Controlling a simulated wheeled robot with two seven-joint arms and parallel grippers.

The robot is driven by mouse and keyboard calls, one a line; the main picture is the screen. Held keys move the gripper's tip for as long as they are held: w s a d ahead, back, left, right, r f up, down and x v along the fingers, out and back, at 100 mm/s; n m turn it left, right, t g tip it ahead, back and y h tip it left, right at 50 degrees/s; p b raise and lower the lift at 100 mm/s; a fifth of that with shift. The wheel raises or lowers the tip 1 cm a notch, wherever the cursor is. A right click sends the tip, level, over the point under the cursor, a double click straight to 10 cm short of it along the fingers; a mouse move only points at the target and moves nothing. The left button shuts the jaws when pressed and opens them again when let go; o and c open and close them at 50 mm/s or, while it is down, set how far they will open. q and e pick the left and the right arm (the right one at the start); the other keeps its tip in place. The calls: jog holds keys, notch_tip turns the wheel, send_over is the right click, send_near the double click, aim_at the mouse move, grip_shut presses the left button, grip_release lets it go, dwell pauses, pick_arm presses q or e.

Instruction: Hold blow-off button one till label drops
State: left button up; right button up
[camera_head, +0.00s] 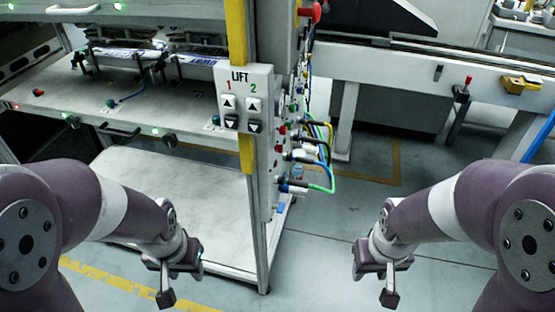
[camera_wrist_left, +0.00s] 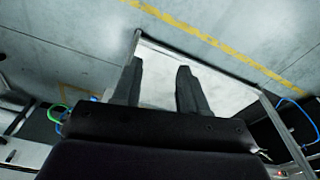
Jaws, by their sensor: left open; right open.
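Label magazines with printed labels (camera_head: 125,53) lie on the upper shelf at the back left; blue lettering shows on the right one (camera_head: 199,61). I cannot tell which is blow-off button one. My left gripper (camera_head: 178,274) hangs open and empty low in front of the machine, well apart from the deck. Its two spread fingers (camera_wrist_left: 160,72) also show in the left wrist view. My right gripper (camera_head: 377,280) is open and empty over the floor.
A LIFT panel (camera_head: 245,78) with arrow buttons under 1 and 2 is on the post at centre. Cables and hoses (camera_head: 318,150) stick out right of it. A pale lower platform (camera_head: 180,205) lies below the deck. The floor between my arms is free.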

pick_arm(q)
jog(key=shift+w+f, duration=0.1)
jog(key=shift+w, duration=0.15)
